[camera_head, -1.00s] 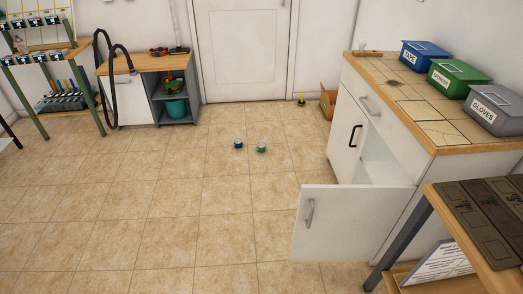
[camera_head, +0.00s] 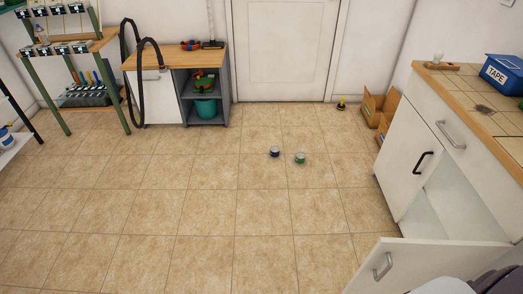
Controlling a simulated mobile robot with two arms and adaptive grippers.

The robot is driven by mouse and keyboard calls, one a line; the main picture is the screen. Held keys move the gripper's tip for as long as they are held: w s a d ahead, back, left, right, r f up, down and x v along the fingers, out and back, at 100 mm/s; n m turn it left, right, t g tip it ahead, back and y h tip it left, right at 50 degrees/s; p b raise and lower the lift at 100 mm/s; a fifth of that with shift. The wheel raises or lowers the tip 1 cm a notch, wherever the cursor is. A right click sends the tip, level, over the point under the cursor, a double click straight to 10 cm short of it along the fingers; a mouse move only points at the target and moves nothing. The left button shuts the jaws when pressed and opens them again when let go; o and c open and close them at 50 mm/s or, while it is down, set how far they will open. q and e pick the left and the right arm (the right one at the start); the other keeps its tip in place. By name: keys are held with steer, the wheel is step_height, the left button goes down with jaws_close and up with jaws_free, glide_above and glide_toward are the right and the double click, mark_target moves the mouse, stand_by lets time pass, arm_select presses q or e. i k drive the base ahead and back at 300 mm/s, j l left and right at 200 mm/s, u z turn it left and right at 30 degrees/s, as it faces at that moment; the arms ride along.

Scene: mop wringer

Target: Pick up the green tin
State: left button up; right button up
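The green tin (camera_head: 300,158) is a small round can standing on the tiled floor, a little right of the middle of the view. A similar blue tin (camera_head: 274,152) stands just to its left, with a small gap between them. Both are some distance ahead on open floor. Neither gripper can be made out in this view.
A white cabinet with its door (camera_head: 420,262) swung open stands on the right, a blue TAPE box (camera_head: 503,73) on its top. A workbench (camera_head: 172,57) with a black hose and a rack stand at the back left. Cardboard boxes (camera_head: 379,108) lie near the white door (camera_head: 280,45).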

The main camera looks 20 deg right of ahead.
mark_target(300, 156)
steer(key=i+j+z, duration=0.1)
steer(key=i, duration=0.4)
steer(key=i+j+z, duration=0.15)
steer(key=i, duration=0.35)
steer(key=i+l+z, duration=0.15)
steer(key=i+z, duration=0.9)
steer(key=k+j, duration=0.05)
